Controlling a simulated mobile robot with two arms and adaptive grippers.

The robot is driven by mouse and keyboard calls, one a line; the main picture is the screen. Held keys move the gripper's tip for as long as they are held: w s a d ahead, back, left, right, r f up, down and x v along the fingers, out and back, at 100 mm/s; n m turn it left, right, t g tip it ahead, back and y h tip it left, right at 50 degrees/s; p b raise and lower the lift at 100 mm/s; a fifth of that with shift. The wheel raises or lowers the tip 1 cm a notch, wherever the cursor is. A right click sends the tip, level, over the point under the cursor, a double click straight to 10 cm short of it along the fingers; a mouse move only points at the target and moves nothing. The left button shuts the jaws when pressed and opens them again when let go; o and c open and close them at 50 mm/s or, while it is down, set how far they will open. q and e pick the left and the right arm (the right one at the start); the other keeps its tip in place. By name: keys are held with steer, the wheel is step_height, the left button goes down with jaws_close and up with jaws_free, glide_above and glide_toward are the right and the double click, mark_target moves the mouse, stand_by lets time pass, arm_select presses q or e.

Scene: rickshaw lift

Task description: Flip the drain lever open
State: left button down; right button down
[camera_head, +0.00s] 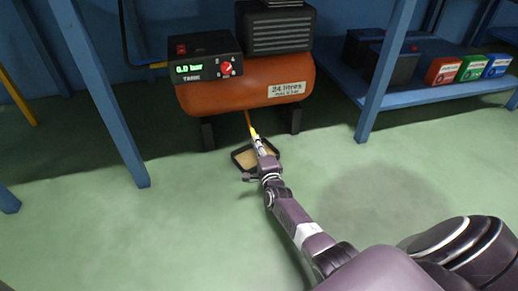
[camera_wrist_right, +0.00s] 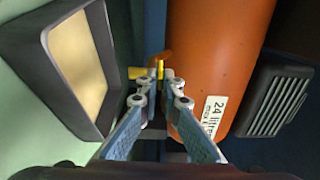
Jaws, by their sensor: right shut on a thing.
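The orange compressor tank (camera_head: 240,88) stands under a blue frame, with a thin orange drain pipe (camera_head: 248,117) coming down from its underside. The yellow drain lever (camera_head: 253,132) is at the pipe's lower end. My right gripper (camera_head: 257,140) reaches up to it from below. In the right wrist view the yellow lever (camera_wrist_right: 160,69) shows between the fingertips (camera_wrist_right: 159,77), and the gripper is shut on it. The fingers hide part of the lever and valve. My left gripper is not in view.
A dark tray (camera_head: 238,160) with a tan inside lies on the floor below the drain, close to my right gripper. The panel display (camera_head: 190,69) reads 0.0 bar. Blue posts (camera_head: 385,70) stand on both sides. Red, green and blue boxes sit on the right shelf (camera_head: 425,93).

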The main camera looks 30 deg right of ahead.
steer(key=shift+f, duration=0.1)
steer(key=c, duration=2.1)
jaws_free()
steer(key=shift+s, duration=0.1)
